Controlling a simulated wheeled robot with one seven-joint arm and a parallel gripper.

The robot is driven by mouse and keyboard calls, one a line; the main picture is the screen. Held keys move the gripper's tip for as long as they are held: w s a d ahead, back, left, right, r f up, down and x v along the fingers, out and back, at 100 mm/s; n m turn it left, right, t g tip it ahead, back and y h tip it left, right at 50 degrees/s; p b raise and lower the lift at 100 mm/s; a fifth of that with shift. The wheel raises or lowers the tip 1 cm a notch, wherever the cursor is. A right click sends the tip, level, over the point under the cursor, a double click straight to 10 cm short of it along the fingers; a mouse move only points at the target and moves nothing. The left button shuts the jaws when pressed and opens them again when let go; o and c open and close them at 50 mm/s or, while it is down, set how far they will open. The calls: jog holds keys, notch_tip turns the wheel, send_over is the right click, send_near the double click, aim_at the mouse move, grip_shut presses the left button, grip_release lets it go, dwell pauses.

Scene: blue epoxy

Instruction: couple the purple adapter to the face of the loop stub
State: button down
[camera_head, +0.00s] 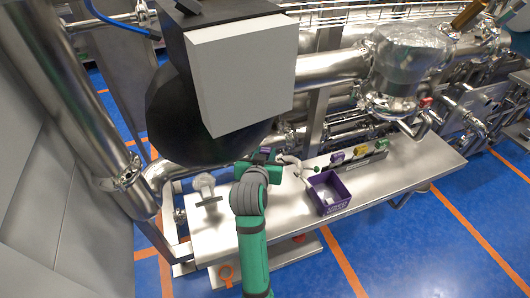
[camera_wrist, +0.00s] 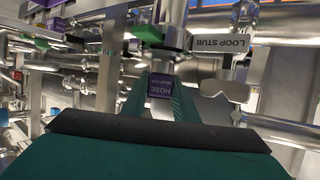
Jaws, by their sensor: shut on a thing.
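My gripper (camera_head: 264,166) is shut on the purple-labelled hose adapter, above the table's back edge. In the wrist view the adapter (camera_wrist: 161,86) sits between the two teal fingers (camera_wrist: 162,98), with its purple label facing the camera. Only a small purple patch (camera_head: 266,150) shows at the gripper in the head view. A white sign reading LOOP STUB (camera_wrist: 222,44) appears upside down in the wrist view. Beside it a vertical metal pipe with a flange (camera_wrist: 167,44) lies in line with the adapter's far end. I cannot tell whether the two touch. The fingers hide part of the adapter.
A purple bin (camera_head: 328,193) stands on the steel table (camera_head: 400,172), right of my gripper. A rack with purple, yellow (camera_head: 360,152) and green tags stands behind it. A small metal stand (camera_head: 206,187) is at the left. Pipework crowds the back; the table's right end is clear.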

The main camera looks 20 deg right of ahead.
jog(key=shift+w+f, duration=0.1)
jog(key=shift+f, duration=0.4)
jog(key=c, duration=1.3)
grip_release()
jog(key=shift+c, duration=0.2)
jog(key=v, duration=0.5)
